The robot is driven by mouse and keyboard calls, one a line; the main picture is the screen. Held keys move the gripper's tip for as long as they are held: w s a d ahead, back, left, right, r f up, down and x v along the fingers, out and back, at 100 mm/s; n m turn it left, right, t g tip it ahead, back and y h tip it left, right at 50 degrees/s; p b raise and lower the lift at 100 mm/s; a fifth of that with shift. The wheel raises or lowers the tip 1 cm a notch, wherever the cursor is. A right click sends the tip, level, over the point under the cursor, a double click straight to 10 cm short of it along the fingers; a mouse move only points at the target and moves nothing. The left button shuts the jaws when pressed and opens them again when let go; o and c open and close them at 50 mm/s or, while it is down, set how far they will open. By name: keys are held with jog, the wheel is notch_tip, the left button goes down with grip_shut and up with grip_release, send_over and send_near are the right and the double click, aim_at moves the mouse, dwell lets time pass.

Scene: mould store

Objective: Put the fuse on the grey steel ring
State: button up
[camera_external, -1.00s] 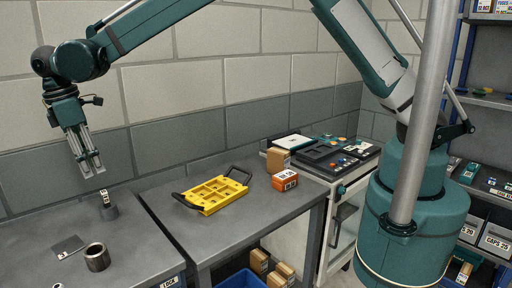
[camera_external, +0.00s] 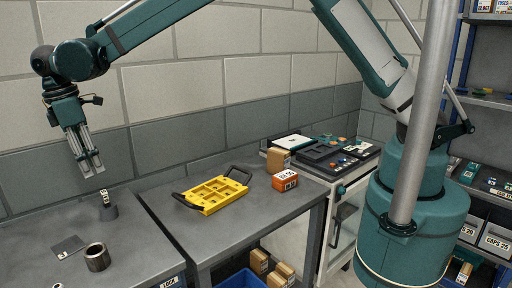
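My gripper (camera_external: 92,171) hangs above the left bench, fingers pointing down, with a gap between the fingertips and nothing seen in it. Below it, a small black-and-white piece that looks like the fuse (camera_external: 103,195) stands upright at a dark grey round piece (camera_external: 109,213). It appears to rest on top of that piece, clear of the fingertips. A hollow steel ring (camera_external: 97,258) with a brownish-grey wall stands nearer the camera on the same bench. I cannot tell for certain which round piece is the grey steel ring.
A flat grey plate (camera_external: 68,245) lies left of the hollow ring. A yellow tray (camera_external: 212,196) with black handles and an orange box (camera_external: 285,180) are on the right bench (camera_external: 240,222). A gap separates the benches. A wall stands behind.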

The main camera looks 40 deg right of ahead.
jog(key=w+d+r+m+t+y, duration=0.1)
jog(key=d+r+m, duration=0.1)
jog(key=d+r, duration=0.6)
jog(key=w+d+r+m, duration=0.2)
jog(key=d+r, duration=0.2)
jog(key=d, duration=0.9)
jog(key=w+d+r+m+t+y, duration=0.15)
jog(key=d+r, duration=0.35)
jog(key=d, duration=0.5)
jog(key=s+d+r+m, duration=0.2)
jog(key=s+d+r, duration=0.1)
jog(key=d, duration=0.6)
jog(key=s+d+r+m, duration=0.2)
jog(key=s+d+m, duration=0.1)
jog(key=d, duration=0.7)
jog(key=s+d+f+m+t, duration=0.2)
jog(key=s+d+f+m, duration=0.1)
jog(key=s+d, duration=0.7)
jog(key=s+d+f+m+t, duration=0.2)
jog(key=s+d+f+m, duration=0.1)
jog(key=s+d, duration=0.6)
jog(key=d+m, duration=0.1)
jog(key=d, duration=0.2)
jog(key=shift+s+d+t+h, duration=0.35)
jog(key=shift+s, duration=0.05)
